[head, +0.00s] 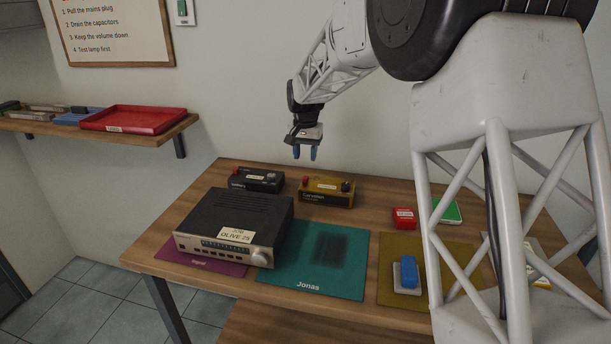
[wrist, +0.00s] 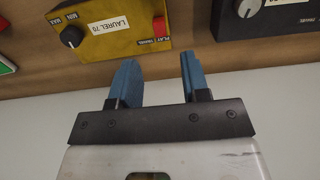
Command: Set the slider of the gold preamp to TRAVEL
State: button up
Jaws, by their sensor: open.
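The gold preamp (head: 326,197) sits at the back of the table in the head view. It has a white label, a red slider (head: 306,181) at its left and a black knob at its right. In the wrist view the gold preamp (wrist: 105,48) shows reversed, labelled LAUREL 70. There the red slider (wrist: 158,26) stands at the right, beside small PLAY and TRAVEL print, seemingly nearer PLAY. My gripper (head: 305,153) is open and empty above the preamp. Its blue fingers (wrist: 157,62) are apart and appear clear of the slider.
A black unit (head: 256,180) stands left of the gold preamp. A large black receiver (head: 236,222) is in front. A red box (head: 404,219), a green item (head: 447,211) and a blue-and-grey item (head: 407,275) are to the right. The teal Jonas mat (head: 310,270) is partly bare.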

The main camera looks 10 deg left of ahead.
aim_at(306, 177)
dwell(0.3)
jog(key=shift+f, duration=3.85)
grip_shut()
jog(key=shift+d, duration=0.1)
